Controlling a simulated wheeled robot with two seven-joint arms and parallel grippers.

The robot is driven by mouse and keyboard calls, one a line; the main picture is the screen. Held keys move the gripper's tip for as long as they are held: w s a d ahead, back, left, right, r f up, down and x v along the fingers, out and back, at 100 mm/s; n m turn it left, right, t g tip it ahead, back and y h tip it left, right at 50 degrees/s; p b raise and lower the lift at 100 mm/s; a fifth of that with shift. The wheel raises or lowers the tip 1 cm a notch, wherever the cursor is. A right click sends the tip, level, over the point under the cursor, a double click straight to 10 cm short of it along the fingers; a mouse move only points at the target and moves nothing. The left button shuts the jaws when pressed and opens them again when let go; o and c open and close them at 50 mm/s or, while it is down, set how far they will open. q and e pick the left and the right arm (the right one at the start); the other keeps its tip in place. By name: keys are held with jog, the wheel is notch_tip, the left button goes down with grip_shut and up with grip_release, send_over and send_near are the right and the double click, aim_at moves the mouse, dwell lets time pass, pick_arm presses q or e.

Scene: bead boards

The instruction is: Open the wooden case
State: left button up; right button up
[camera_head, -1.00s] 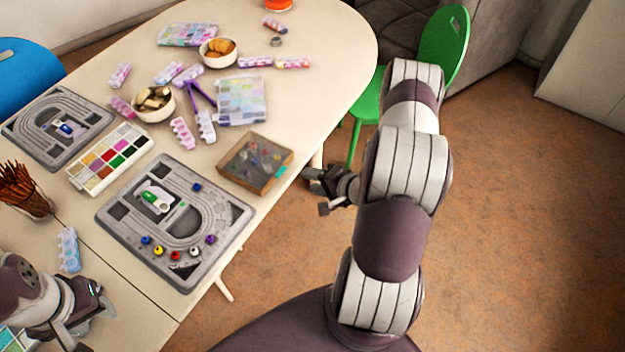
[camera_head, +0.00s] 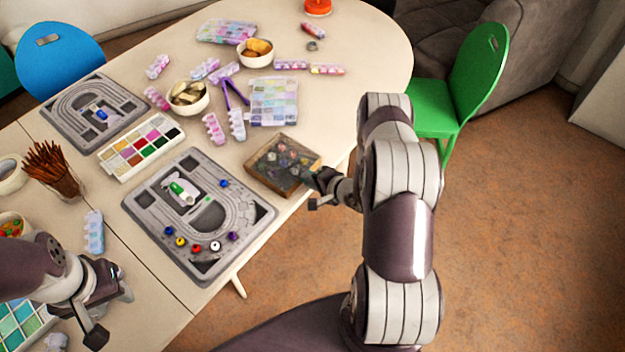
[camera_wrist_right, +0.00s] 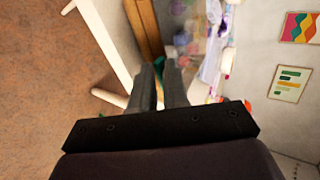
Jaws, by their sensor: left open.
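The wooden case (camera_head: 257,180) lies near the table's right edge. It has a wooden frame and a see-through top, with small coloured pieces showing inside; the top looks down. My right gripper (camera_head: 314,189) is at the case's near right corner; I cannot tell if it touches. In the right wrist view, its two fingers (camera_wrist_right: 161,68) are close together, pointing at the case's wooden edge (camera_wrist_right: 146,28). Nothing shows held between them, but whether they are fully shut is unclear. My left gripper (camera_head: 112,312) is open and empty at the lower left, far from the case.
A grey bead board (camera_head: 262,217) with beads lies left of the case, and a paint palette (camera_head: 112,166) beyond it. A clear compartment box (camera_head: 274,100) and a bowl (camera_head: 188,98) stand behind. A green chair (camera_head: 475,75) is past the table's right edge.

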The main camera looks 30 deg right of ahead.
grip_shut()
jog(key=r+p, duration=0.1)
jog(key=r+g+p, duration=0.1)
jog(key=r+p, duration=0.1)
jog(key=p, duration=0.1)
jog(key=shift+w+a+r, duration=0.15)
jog(key=shift+w, duration=0.15)
jog(key=shift+w+r+g+h+p, duration=0.1)
jog(key=shift+r+g+h+p, duration=0.3)
jog(key=shift+g+p, duration=0.2)
jog(key=shift+f, duration=0.2)
jog(key=shift+r, duration=0.1)
jog(key=r+p, duration=0.2)
jog(key=w+r+g+p, duration=0.1)
jog(key=shift+a, duration=0.25)
jog(key=shift+w+a+r+g+h+p, duration=0.1)
jog(key=shift+w+r+g+h+p, duration=0.2)
jog(key=shift+g+p, duration=0.3)
jog(key=shift+f, duration=0.1)
